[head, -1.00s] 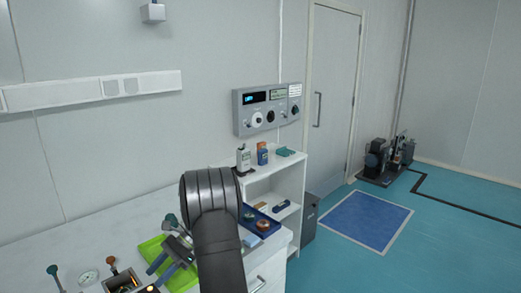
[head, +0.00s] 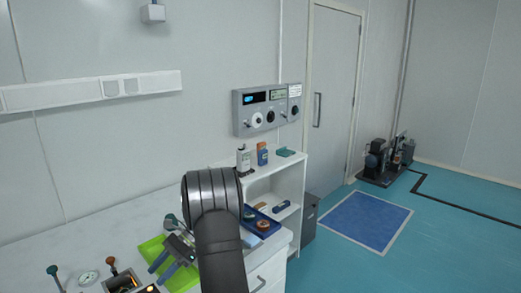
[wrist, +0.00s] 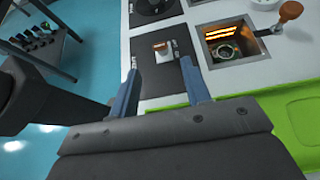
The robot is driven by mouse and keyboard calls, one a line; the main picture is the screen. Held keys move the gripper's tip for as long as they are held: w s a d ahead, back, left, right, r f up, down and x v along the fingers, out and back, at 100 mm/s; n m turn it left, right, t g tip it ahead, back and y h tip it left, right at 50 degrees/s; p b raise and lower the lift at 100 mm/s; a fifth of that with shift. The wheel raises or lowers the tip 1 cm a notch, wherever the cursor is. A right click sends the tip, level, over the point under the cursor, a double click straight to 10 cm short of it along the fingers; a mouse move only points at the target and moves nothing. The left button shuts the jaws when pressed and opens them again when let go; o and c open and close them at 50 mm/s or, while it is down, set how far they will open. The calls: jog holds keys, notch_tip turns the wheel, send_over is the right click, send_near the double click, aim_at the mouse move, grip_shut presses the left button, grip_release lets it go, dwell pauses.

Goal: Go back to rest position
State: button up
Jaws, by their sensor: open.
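My gripper (head: 174,262) is at the lower left in the head view, above the green tray (head: 153,247) on the white bench. In the wrist view its two blue-grey fingers (wrist: 160,88) are spread apart with nothing between them. The gripper stands clear above the bench, though the exact height is hard to tell. My dark arm hides part of the bench in the head view.
A glowing square opening (wrist: 229,44) with an orange-knobbed lever (wrist: 290,11) is close to the gripper. A blue tray (head: 262,224) sits right of my arm. A white shelf (head: 290,180) with bottles stands behind. The blue floor mat (head: 367,220) is clear.

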jog(key=x, duration=0.8)
jog(key=shift+s+a+r, duration=0.1)
jog(key=shift+s+a+r+t+h, duration=0.15)
jog(key=shift+r+t+h, duration=0.05)
jog(key=shift+t+h, duration=0.3)
jog(key=shift+s+a+r+t+h, duration=0.15)
jog(key=shift+r+t+h, duration=0.05)
jog(key=shift+t+h, duration=0.3)
jog(key=shift+s+a+r+t+h, duration=0.1)
jog(key=shift+s+a+t+h, duration=0.2)
jog(key=shift+t+h, duration=0.3)
jog(key=shift+s+a+r+t+h, duration=0.1)
jog(key=shift+s+a+t+h, duration=0.2)
jog(key=shift+t+h, duration=0.3)
jog(key=shift+s+a+f+t+h, duration=0.1)
jog(key=shift+s+a+t+h, duration=0.15)
jog(key=shift+t+h, duration=0.45)
jog(key=shift+s+a+f+t+h, duration=0.1)
jog(key=shift+s+a+t+h, duration=0.15)
jog(key=shift+t+h, duration=0.45)
jog(key=shift+s+a+t+h, duration=0.3)
jog(key=shift+t+h, duration=0.4)
jog(key=shift+r, duration=0.6)
